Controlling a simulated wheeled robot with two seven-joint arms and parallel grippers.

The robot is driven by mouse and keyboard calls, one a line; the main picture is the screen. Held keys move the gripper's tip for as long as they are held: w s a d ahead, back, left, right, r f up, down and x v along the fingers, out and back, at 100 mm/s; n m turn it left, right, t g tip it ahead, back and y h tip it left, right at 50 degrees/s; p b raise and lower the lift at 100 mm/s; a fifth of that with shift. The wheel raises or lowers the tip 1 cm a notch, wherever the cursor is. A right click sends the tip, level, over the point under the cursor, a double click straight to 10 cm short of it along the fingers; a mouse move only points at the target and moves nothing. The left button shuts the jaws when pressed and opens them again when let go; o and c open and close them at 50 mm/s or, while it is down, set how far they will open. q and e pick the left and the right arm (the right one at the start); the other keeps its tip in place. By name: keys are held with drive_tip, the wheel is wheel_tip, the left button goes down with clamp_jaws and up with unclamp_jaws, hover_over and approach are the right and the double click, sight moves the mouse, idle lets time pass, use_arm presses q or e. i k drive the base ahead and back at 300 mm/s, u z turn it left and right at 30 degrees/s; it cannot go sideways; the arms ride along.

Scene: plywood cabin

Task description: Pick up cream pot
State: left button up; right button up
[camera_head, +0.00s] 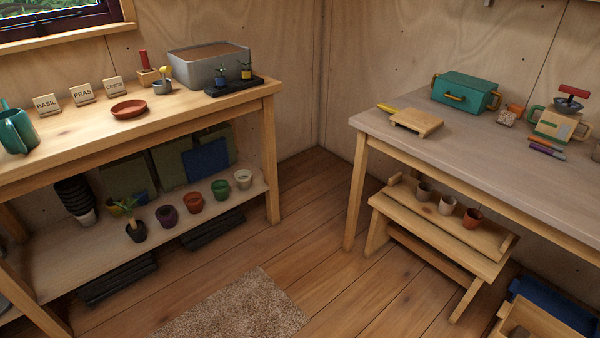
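A small cream pot (243,179) stands upright at the right end of the lower shelf (60,255) of the left bench. It is the last in a row of pots, beside a green pot (221,189). A paler grey-beige pot (447,204) stands on the wooden step stool under the right table. Neither of my grippers shows in the head view, so their state is hidden.
A red pot (194,202), a purple pot (167,216) and a black pot with a plant (135,229) continue the row. The benchtop (180,108) overhangs the shelf, and a bench leg (268,160) stands right of the cream pot. Floor between bench and stool (440,235) is open, with a rug (235,308).

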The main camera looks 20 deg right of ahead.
sight(244, 180)
drive_tip(key=z, duration=0.4)
drive_tip(key=i, duration=0.95)
drive_tip(key=u, duration=0.7)
drive_tip(key=i, duration=0.55)
drive_tip(key=u, duration=0.4)
